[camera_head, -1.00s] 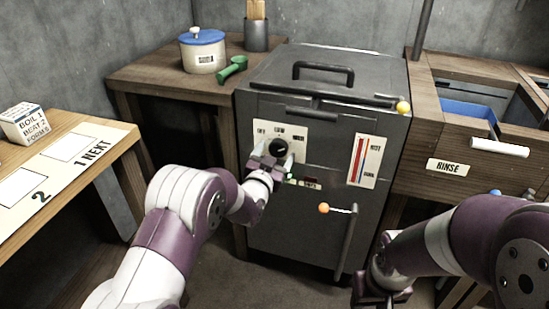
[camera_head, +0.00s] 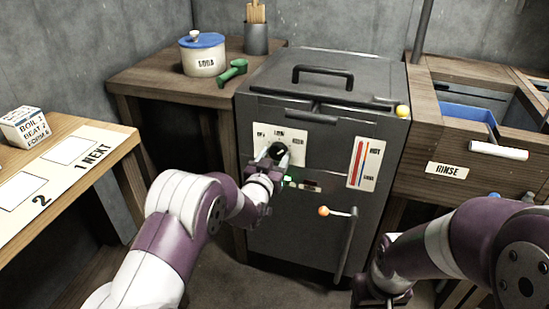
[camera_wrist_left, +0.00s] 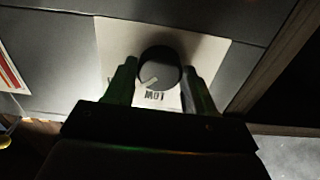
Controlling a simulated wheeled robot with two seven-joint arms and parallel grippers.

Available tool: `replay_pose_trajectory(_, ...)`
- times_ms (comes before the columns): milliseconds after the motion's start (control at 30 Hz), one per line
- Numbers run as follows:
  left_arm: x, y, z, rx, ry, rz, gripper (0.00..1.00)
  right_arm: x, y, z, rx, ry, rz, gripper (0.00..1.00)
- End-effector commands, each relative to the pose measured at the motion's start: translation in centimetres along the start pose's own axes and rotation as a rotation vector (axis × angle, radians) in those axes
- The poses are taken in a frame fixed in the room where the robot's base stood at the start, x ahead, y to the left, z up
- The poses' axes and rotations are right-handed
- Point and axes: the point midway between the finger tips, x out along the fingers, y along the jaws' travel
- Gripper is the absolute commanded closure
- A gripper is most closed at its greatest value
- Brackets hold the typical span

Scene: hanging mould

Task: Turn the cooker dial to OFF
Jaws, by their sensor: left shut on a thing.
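The cooker dial (camera_head: 278,150) is a round black knob on a white plate (camera_head: 297,133) on the front of the grey cooker (camera_head: 330,120). My left gripper (camera_head: 275,159) is shut on the dial, one finger on each side. In the left wrist view, seen upside down, the dial (camera_wrist_left: 159,68) sits between the fingers (camera_wrist_left: 159,88). Its white mark points down-left, near the word LOW and off to one side. The OFF label is too small to read clearly. My right gripper (camera_head: 378,297) hangs low at the bottom edge, its fingers unclear.
A lever with an orange knob (camera_head: 324,211) and a HOT gauge (camera_head: 365,163) are on the cooker front. A SODA pot (camera_head: 203,58) and green scoop (camera_head: 233,71) stand on the left counter. The RINSE basin (camera_head: 465,113) is on the right.

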Motion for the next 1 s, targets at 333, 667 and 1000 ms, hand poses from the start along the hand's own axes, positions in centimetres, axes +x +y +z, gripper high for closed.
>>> replay_pose_trajectory(333,0.0,0.1,0.0,-0.326,0.000,0.000,0.76,-0.4,0.0,-0.1,0.000,0.000,0.000,0.57)
replay_pose_trajectory(667,0.0,0.1,0.0,-0.639,0.000,-0.001,0.76,-0.8,0.0,-0.1,0.000,0.000,0.000,0.57)
replay_pose_trajectory(1000,0.0,0.2,-0.1,-0.962,0.000,-0.001,0.76,-1.2,0.0,-0.1,0.000,0.000,0.000,0.57)
